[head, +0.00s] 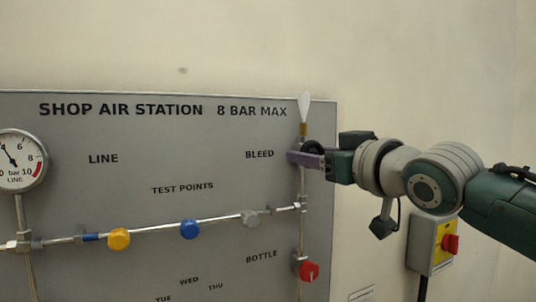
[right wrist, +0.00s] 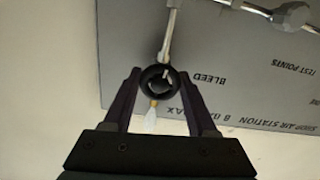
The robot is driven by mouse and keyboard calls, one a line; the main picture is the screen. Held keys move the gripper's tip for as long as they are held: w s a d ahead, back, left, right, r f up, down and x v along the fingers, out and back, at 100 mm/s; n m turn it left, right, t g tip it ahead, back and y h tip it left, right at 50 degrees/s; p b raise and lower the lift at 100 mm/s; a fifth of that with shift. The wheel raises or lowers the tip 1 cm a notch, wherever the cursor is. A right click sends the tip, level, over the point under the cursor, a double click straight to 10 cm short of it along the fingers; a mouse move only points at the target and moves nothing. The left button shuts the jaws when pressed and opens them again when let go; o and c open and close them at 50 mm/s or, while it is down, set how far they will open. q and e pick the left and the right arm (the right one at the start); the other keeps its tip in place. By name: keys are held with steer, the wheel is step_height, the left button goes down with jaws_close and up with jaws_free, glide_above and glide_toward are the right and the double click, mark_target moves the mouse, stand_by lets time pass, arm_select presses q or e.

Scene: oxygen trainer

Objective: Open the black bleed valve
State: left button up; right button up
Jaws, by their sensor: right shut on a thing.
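The black bleed valve is a round black knob (right wrist: 157,82) on a thin vertical pipe, and it sits between the two fingers of my right gripper (right wrist: 161,76) in the right wrist view. In the head view the right gripper (head: 294,157) reaches in from the right to this pipe, just right of the BLEED label. The gripper is shut on the knob. Its purple fingers partly cover the knob in the head view, and I cannot tell how far it is turned. A white cone-shaped outlet (head: 305,107) stands above it. My left gripper is not in view.
The grey panel (head: 130,125) carries a pressure gauge (head: 19,160) at left and a horizontal pipe with a yellow knob (head: 119,239), blue knob (head: 190,230) and grey knob (head: 250,218). A red bottle knob (head: 308,270) is lower right. A yellow-grey switch box (head: 432,246) is on the wall.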

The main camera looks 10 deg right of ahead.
steer(key=shift+n, duration=0.8)
steer(key=o, duration=1.4)
steer(key=shift+c, duration=0.2)
steer(key=shift+s, duration=0.1)
steer(key=b+v, duration=0.3)
steer(key=v, duration=0.6)
steer(key=shift+s, duration=0.35)
steer(key=shift+d, duration=0.1)
